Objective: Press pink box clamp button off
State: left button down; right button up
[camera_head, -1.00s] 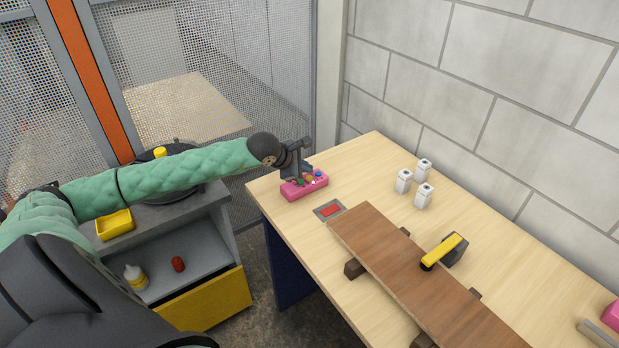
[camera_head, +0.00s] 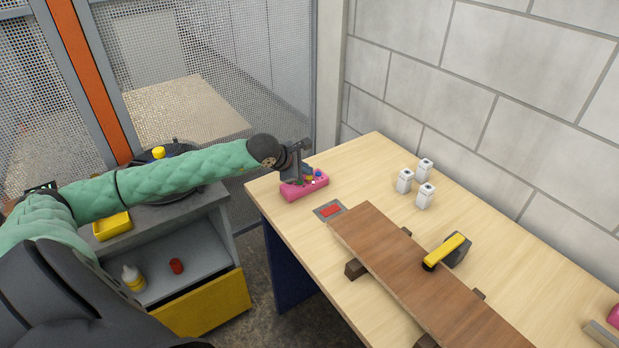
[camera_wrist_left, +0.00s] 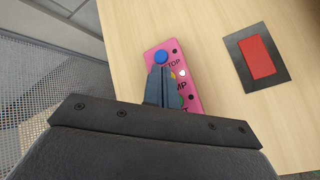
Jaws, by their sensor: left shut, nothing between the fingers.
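The pink box (camera_head: 307,188) sits on the wooden table near its far left corner. In the left wrist view the pink box (camera_wrist_left: 188,96) shows a blue button (camera_wrist_left: 161,57) at its far end, with part of a "STOP" label beside it. In the left wrist view the left gripper (camera_wrist_left: 160,82) hides part of the box's face and lettering. Whether the tips touch a button I cannot tell. My right gripper is out of view.
A red button on a dark plate (camera_head: 330,210) lies beside the box. A brown board (camera_head: 400,260) rests on dark blocks, with a yellow-handled tool (camera_head: 445,252) on it. A grey cabinet (camera_head: 190,262) is left of the table.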

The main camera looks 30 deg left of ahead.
pick_arm(q)
jog(key=shift+f+b, duration=0.35)
jog(key=shift+b, duration=0.25)
dwell(0.7)
jog(key=shift+r, duration=0.85)
notch_tip(320, 180, up, 6)
jog(key=shift+b, duration=0.6)
dwell(0.3)
dwell(0.3)
